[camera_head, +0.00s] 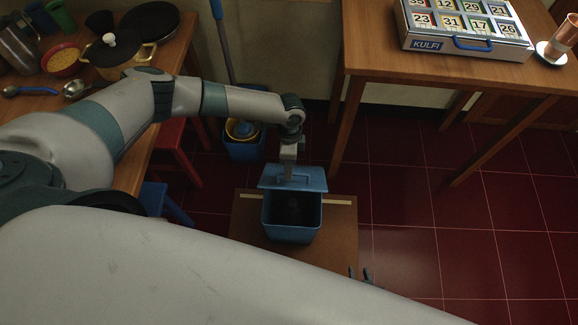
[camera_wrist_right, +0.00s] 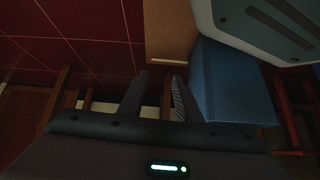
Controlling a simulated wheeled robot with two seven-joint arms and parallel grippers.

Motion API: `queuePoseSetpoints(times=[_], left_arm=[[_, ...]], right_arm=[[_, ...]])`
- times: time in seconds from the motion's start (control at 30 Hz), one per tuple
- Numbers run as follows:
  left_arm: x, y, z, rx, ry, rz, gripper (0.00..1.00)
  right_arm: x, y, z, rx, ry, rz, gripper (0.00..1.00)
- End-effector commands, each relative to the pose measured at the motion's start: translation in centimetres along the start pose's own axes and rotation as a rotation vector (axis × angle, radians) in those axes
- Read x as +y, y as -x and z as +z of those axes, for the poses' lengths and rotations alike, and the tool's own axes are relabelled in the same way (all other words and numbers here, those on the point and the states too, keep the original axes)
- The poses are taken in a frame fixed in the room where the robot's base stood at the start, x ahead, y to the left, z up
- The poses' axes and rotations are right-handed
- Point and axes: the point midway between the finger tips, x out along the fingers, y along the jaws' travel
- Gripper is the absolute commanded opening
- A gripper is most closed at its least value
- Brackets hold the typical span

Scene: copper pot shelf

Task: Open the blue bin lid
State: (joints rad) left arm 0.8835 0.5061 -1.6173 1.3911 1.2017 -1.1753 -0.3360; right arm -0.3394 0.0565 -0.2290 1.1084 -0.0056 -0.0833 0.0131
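The blue bin (camera_head: 291,236) stands on a brown board on the floor, and its dark inside shows. Its blue lid (camera_head: 312,179) is raised at the bin's far side, tilted up. My left gripper (camera_head: 288,174) is at the lid, in front of its middle; whether its fingers are closed on the lid is too small to tell. My right gripper (camera_head: 362,275) is low, to the right of the bin and apart from it, mostly hidden behind my own arm. In the right wrist view its fingers (camera_wrist_right: 158,98) are apart and empty, beside a blue surface of the bin (camera_wrist_right: 222,85).
A wooden table with a KULFI box (camera_head: 468,47) stands at the right. A wooden counter with a pot (camera_head: 115,54) and bowls is at the left. A blue mop bucket (camera_head: 243,148) stands behind the bin. The red tiled floor at the right is clear.

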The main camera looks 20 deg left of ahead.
Motion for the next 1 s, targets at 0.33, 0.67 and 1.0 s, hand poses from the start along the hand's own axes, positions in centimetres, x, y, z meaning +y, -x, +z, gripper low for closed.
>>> queuePoseSetpoints(times=[0.33, 0.67, 1.0], left_arm=[[0.0, -0.1, 0.0, 0.000, -0.001, 0.000, 0.14], [0.0, -0.1, 0.0, 0.000, -0.001, 0.000, 0.00], [0.0, 0.0, 0.0, 0.001, 0.000, 0.000, 0.00]], right_arm=[[-0.2, 0.5, 1.1, -0.016, -0.002, -0.002, 0.31], [0.0, 0.7, 1.4, -0.019, 0.001, 0.000, 0.31], [0.4, 0.2, 0.1, -0.002, 0.004, 0.003, 0.31]])
